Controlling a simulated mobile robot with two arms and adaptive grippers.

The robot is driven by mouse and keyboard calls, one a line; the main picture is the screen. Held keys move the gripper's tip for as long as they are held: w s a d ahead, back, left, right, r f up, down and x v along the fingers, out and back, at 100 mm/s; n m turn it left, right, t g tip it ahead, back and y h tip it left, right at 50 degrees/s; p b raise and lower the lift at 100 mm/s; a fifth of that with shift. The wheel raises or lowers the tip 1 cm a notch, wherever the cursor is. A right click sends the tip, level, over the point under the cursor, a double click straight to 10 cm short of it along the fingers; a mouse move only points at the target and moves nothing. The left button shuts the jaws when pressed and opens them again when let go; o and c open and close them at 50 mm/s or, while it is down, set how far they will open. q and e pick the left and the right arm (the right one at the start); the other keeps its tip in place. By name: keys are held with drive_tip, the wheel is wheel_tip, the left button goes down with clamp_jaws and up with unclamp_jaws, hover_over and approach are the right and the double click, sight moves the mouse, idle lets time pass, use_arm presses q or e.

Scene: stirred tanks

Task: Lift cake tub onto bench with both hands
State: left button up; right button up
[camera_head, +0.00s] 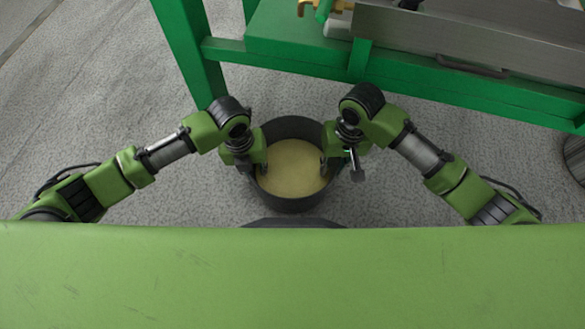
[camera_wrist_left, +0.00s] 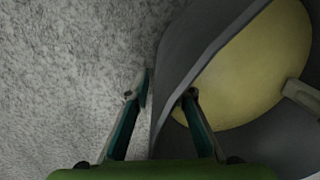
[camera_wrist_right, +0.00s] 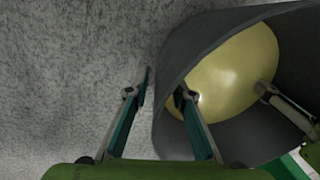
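The cake tub (camera_head: 292,200) is a dark grey round tub with a pale yellow filling (camera_head: 293,168), standing on the floor between my arms in the head view. My left gripper (camera_wrist_left: 165,97) is at its left rim, with one finger outside the wall and one inside; the fingers are apart. My right gripper (camera_wrist_right: 160,95) straddles the rim at the right side the same way, with its fingers apart. In both wrist views the tub wall lies between the fingers, and a gap shows on the outer side. In the head view both fingertip pairs are partly hidden by the wrists.
A green bench frame (camera_head: 300,58) with a leg (camera_head: 190,50) stands behind the tub, with a steel tank or panel (camera_head: 470,40) on it. A round metal object (camera_head: 575,158) is at the right edge. The grey floor (camera_head: 90,90) at left is clear.

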use_arm(q)
clamp_jaws()
use_arm(e)
clamp_jaws()
